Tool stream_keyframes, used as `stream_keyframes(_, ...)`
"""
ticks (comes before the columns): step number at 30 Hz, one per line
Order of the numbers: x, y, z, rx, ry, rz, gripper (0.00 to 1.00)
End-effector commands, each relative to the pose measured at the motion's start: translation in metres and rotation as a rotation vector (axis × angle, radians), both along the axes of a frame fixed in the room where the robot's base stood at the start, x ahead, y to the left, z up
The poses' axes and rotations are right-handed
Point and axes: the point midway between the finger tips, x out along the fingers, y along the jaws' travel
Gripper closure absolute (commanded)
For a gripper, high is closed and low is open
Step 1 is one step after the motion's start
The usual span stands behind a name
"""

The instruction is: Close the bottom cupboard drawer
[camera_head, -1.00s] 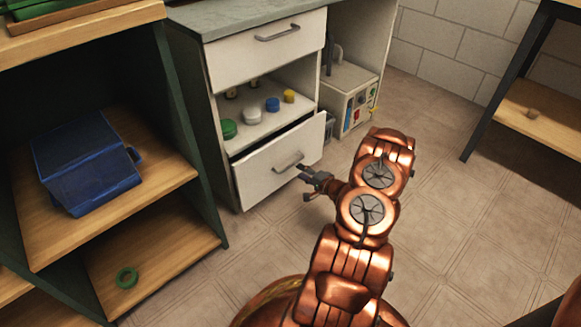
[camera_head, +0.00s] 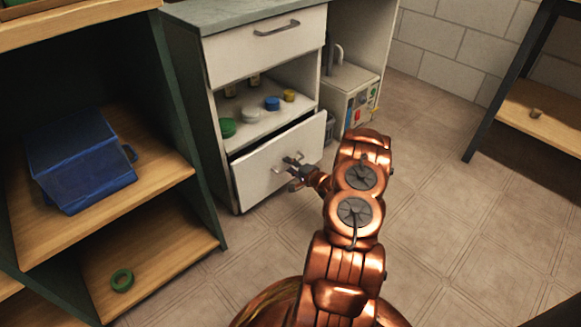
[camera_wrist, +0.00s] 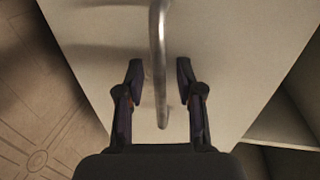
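The bottom cupboard drawer (camera_head: 262,173) is white and stands partly open, with a dark gap along its top edge. Its metal bar handle (camera_wrist: 160,62) runs upright through the wrist view. My gripper (camera_head: 293,168) is at the drawer front, by the handle. In the wrist view my gripper (camera_wrist: 159,82) is open, with one finger on each side of the handle and a visible space between each finger and the bar. The inside of the drawer is mostly hidden.
An open shelf above the drawer holds a green-lidded jar (camera_head: 227,127) and several others. The closed top drawer (camera_head: 265,45) is above. A shelf unit with a blue toolbox (camera_head: 82,165) stands left. Floor is clear on the right.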

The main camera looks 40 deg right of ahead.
Motion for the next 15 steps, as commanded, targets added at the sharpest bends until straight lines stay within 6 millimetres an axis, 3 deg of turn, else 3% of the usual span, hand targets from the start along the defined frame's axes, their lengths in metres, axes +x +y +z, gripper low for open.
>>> stream_keyframes(3,-0.0003,0.0000,0.0002,0.000,0.000,0.000,0.64)
stream_keyframes(13,-0.0005,-0.0001,0.0001,0.000,0.000,0.000,0.99)
stream_keyframes(15,-0.0005,-0.0001,0.0001,0.000,0.000,0.000,1.00)
